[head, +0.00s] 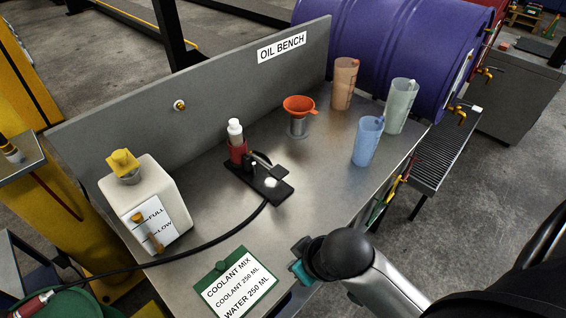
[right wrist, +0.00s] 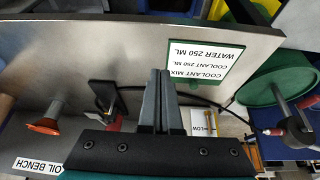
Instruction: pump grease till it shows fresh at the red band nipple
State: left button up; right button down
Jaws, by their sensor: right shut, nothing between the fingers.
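My right gripper (right wrist: 160,75) is shut and empty in the right wrist view, its dark fingers together. In the head view its arm comes in at the bottom right, by the bench's front edge, with the fingers hidden. A green round lid (right wrist: 282,85) with a rod on it shows at the right of the wrist view, apart from the fingers. It also shows cut off at the lower left of the head view (head: 75,305). A red-bodied tool (head: 32,304) lies beside it. I cannot make out a red band nipple. My left gripper is not in view.
The oil bench (head: 325,165) holds a white coolant jug (head: 150,200), a black device (head: 262,183) with a hose, an orange funnel (head: 298,104), several measuring jugs and a green-framed coolant card (head: 236,285).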

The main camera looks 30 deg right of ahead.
jog(key=w+d+r+t, duration=0.1)
jog(key=w+d+r, duration=0.2)
jog(key=w, duration=0.3)
jog(key=w+d+r+t+y, duration=0.1)
jog(key=w+d+r, duration=0.3)
jog(key=w+d, duration=0.1)
jog(key=w+d+r+t, duration=0.1)
jog(key=w+d+r, duration=0.2)
jog(key=w, duration=0.4)
jog(key=shift+w+d+r+t+y, duration=0.3)
jog(key=shift+d+r+t+y, duration=0.1)
jog(key=shift+d, duration=0.35)
jog(key=b, duration=0.1)
send_over(276, 170)
jog(key=s, duration=0.3)
jog(key=f, duration=0.7)
jog(key=shift+w+d+f, duration=0.1)
jog(key=shift+w+d, duration=0.15)
jog(key=shift+d, duration=0.15)
notch_tip(276, 170, down, 3)
jog(key=shift+r+b, duration=0.2)
jog(key=shift+b, duration=0.15)
jog(key=shift+f, duration=0.7)
